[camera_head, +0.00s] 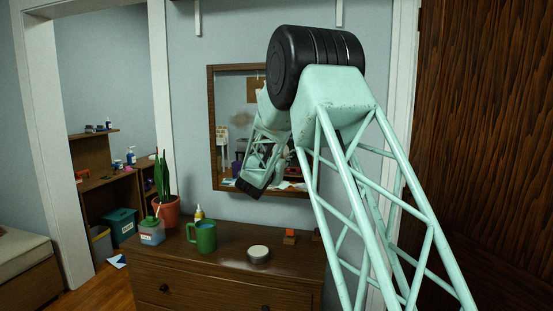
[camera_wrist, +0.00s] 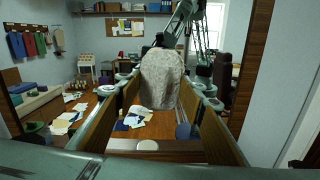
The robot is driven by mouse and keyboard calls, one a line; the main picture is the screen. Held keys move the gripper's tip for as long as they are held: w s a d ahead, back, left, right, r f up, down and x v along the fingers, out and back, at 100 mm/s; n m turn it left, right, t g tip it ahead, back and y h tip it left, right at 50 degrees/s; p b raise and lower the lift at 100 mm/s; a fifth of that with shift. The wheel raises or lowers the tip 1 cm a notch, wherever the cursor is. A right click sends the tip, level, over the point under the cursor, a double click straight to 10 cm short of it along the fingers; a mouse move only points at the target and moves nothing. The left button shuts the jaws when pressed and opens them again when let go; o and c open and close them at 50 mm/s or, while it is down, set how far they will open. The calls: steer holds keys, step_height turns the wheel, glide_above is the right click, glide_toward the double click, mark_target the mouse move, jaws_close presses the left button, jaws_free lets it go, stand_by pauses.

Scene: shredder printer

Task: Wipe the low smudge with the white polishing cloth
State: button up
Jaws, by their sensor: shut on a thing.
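In the wrist view my gripper (camera_wrist: 160,92) reaches forward with its two fingers closing in on a pale, mottled grey-white cloth (camera_wrist: 163,72). The cloth is pinched at the fingertips and hangs in front of the mirror (camera_wrist: 250,75). Whether it touches the glass I cannot tell. In the head view the brown-framed mirror (camera_head: 212,130) hangs on the wall behind my arm. A dull brownish patch (camera_head: 241,118) shows on its glass. I cannot make out a separate low smudge; my arm covers much of the lower glass. The fingertips and cloth are not clear in the head view.
A dresser (camera_head: 225,268) stands below the mirror. A doorway opens at left. The wrist view's room is largely reflection.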

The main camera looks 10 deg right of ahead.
mark_target(296, 156)
steer(key=shift+s+d, duration=0.35)
steer(key=shift+d, duration=0.25)
steer(key=shift+s+d, duration=0.35)
steer(key=shift+d, duration=0.25)
steer(key=shift+d, duration=0.15)
steer(key=shift+s+d, duration=0.4)
steer(key=shift+d, duration=0.45)
steer(key=shift+s+d, duration=0.4)
steer(key=shift+d, duration=0.45)
steer(key=shift+w+a, duration=0.45)
steer(key=shift+a, duration=0.45)
steer(key=shift+w+a, duration=0.45)
steer(key=shift+a, duration=0.4)
steer(key=shift+a+r, duration=0.1)
steer(key=shift+a, duration=0.05)
steer(key=shift+w+a, duration=0.45)
steer(key=shift+a, duration=0.4)
steer(key=shift+w+a, duration=0.45)
steer(key=shift+a, duration=0.4)
steer(key=shift+a, duration=0.15)
